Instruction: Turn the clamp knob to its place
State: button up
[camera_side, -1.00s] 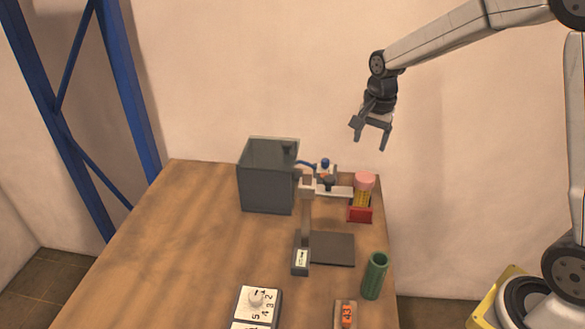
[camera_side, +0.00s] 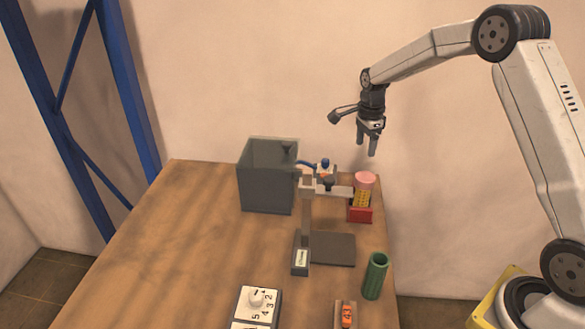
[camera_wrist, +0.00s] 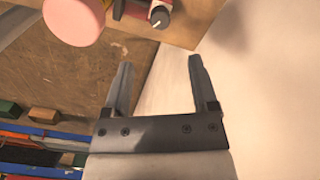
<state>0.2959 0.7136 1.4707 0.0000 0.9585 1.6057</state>
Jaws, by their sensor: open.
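A grey stand (camera_side: 306,215) rises from a dark plate, and its side arm carries a small black knob (camera_side: 329,184). A blue knob (camera_side: 325,163) sits just behind it. I cannot tell for sure which is the clamp knob. In the wrist view a round dark knob with a white pointer line (camera_wrist: 160,18) shows at the top, beside a red part; I cannot match it surely to the side view. My gripper (camera_side: 366,150) is open and empty, pointing down in the air above the table's back right; its fingers also show in the wrist view (camera_wrist: 158,66).
A grey open box (camera_side: 266,190) stands left of the stand. A pink-topped item (camera_side: 364,181) and a red holder (camera_side: 360,215) are at the right edge. The table's left is clear.

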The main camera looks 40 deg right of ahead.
jog(key=shift+f, duration=1.55)
jog(key=shift+f, duration=0.1)
jog(key=shift+f, duration=3.8)
grip_shut()
